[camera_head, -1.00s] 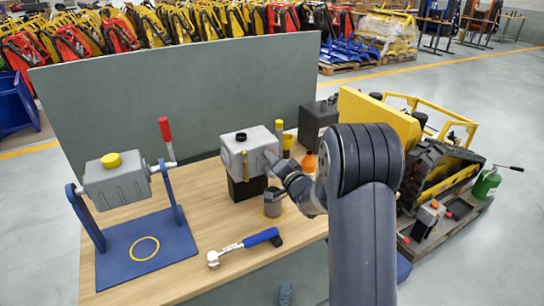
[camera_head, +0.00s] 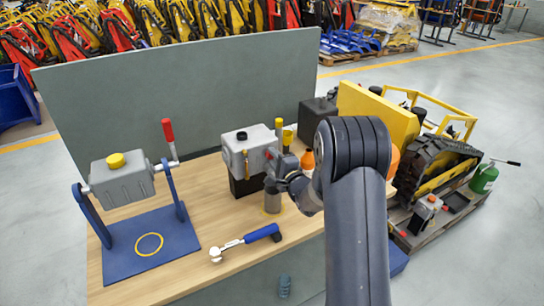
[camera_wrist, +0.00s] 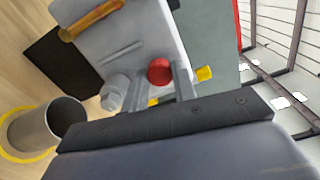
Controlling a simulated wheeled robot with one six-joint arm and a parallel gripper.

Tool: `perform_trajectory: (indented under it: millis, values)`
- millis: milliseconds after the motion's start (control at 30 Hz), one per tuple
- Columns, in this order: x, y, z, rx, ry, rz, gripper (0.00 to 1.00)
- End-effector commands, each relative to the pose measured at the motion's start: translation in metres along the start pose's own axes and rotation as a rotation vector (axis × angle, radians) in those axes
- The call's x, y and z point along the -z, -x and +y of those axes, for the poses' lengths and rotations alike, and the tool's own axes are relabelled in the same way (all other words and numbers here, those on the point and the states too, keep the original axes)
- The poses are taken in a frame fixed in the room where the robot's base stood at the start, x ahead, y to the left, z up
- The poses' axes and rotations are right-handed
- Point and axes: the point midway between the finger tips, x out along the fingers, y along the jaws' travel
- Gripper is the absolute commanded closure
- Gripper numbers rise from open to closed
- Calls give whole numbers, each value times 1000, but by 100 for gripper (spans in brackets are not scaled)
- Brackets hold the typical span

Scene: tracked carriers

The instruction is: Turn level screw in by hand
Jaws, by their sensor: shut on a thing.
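The grey gear housing (camera_head: 249,144) with a black cap stands on a black block (camera_head: 247,184) on the bench. It fills the upper part of the wrist view (camera_wrist: 125,40). My gripper (camera_head: 275,163) is at its right side. In the wrist view my gripper (camera_wrist: 160,80) has its two grey fingers closed around a red round screw head (camera_wrist: 159,70), apparently the level screw, against the housing face. The screw's thread is hidden. A grey hex plug (camera_wrist: 115,92) sits left of the fingers on the same housing.
A grey cup (camera_wrist: 38,130) in a yellow ring stands below the housing, close to my gripper. A blue-handled wrench (camera_head: 246,242) lies in front. A blue stand (camera_head: 150,245) with another grey housing is at left. Bottles stand behind my arm.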

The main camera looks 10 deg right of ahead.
Motion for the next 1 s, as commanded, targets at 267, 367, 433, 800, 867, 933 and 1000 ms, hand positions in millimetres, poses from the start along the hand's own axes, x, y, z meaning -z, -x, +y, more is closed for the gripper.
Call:
perform_trajectory:
  millis: [267,367,433,800,867,933,1000]
  values:
    - [0,1,0,-5,-267,3,90]
    - [0,1,0,-5,-384,3,90]
    - [0,1,-1,-5,-466,3,90]
    - [0,1,1,-5,-826,4,90]
    - [0,1,2,-4,-843,4,90]
    - [0,1,2,-4,-847,4,90]
    - [0,1,2,-4,-846,4,90]
